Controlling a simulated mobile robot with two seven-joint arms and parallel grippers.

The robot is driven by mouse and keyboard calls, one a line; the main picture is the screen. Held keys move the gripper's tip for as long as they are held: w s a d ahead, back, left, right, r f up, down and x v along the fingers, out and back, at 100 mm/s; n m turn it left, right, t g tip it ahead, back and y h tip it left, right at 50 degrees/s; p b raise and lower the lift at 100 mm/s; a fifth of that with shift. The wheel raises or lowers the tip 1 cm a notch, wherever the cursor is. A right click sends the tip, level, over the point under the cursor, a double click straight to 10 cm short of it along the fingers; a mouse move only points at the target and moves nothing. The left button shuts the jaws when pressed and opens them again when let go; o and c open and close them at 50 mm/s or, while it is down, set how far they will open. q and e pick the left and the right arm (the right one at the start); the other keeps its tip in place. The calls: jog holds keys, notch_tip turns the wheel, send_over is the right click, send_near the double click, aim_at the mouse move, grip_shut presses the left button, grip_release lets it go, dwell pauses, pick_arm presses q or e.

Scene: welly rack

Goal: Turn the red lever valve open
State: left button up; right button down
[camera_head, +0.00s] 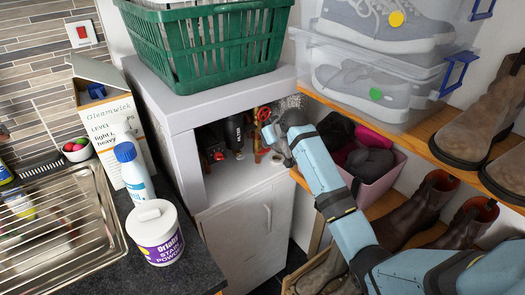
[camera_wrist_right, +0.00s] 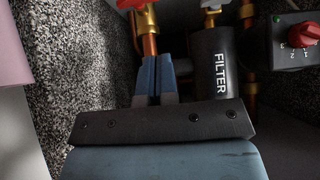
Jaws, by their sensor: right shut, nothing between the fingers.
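The red lever (camera_wrist_right: 130,3) shows only in part at the top edge of the right wrist view, on a brass fitting above a vertical copper pipe (camera_wrist_right: 149,45). In the head view a red handle (camera_head: 262,114) shows inside the open cabinet compartment, partly hidden by my right arm. My right gripper (camera_wrist_right: 156,62) is shut and empty, its fingertips in front of the copper pipe, below the lever. I cannot tell whether they touch the pipe. In the head view my right gripper (camera_head: 270,134) is at the compartment's right side. My left gripper is not in view.
A black filter (camera_wrist_right: 212,65) stands right of my fingers, with a red dial (camera_wrist_right: 303,33) farther right. The grey cabinet (camera_head: 165,95) surrounds the compartment, with a green basket (camera_head: 205,45) on top. A pink bin (camera_head: 383,185) stands on the shelf beside my right arm.

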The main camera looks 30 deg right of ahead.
aim_at(265, 152)
jog(key=w+f, duration=0.3)
jog(key=f, duration=0.4)
jog(key=shift+a+f, duration=0.15)
jog(key=shift+a, duration=0.1)
